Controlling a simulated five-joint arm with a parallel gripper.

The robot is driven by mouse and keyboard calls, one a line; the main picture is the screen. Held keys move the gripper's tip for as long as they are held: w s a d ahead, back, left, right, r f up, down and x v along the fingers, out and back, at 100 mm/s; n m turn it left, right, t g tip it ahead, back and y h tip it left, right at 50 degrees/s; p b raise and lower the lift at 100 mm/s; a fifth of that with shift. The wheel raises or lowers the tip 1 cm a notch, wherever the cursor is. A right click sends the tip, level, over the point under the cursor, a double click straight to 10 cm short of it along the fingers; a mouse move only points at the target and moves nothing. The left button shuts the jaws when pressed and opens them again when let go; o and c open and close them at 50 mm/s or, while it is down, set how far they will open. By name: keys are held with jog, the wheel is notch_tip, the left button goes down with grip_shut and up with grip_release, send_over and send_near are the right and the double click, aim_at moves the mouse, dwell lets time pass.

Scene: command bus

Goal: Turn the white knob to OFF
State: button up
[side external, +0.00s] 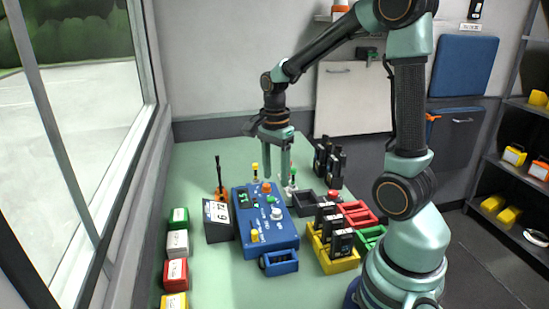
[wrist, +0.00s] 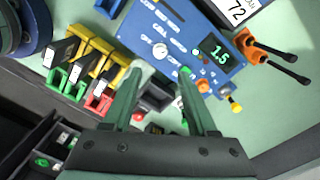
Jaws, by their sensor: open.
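The blue control box (side external: 254,222) stands on the green table, and its display reads 1.5 in the wrist view. The white knob (side external: 277,214) is on its top face, at the right side; in the wrist view the white knob (wrist: 160,51) is just beyond my fingertips. Its pointer setting is too small to read. My gripper (side external: 277,180) is open and empty, fingers pointing down, over the far end of the box. In the wrist view my gripper (wrist: 163,73) has its fingers apart, with a green button (wrist: 185,71) by the right fingertip.
A yellow tray (side external: 338,264) with upright black modules stands right of the box, beside red and green trays. A red button (side external: 334,195) is behind them. A black block labelled 72 (wrist: 240,10) and an orange-based lever (side external: 220,187) are left of the box. Coloured blocks (side external: 177,245) line the left edge.

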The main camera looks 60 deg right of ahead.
aim_at(277, 211)
notch_tip(277, 211, down, 10)
jog(key=shift+s+f, duration=0.1)
jog(key=shift+s, duration=0.05)
dwell(0.3)
grip_shut()
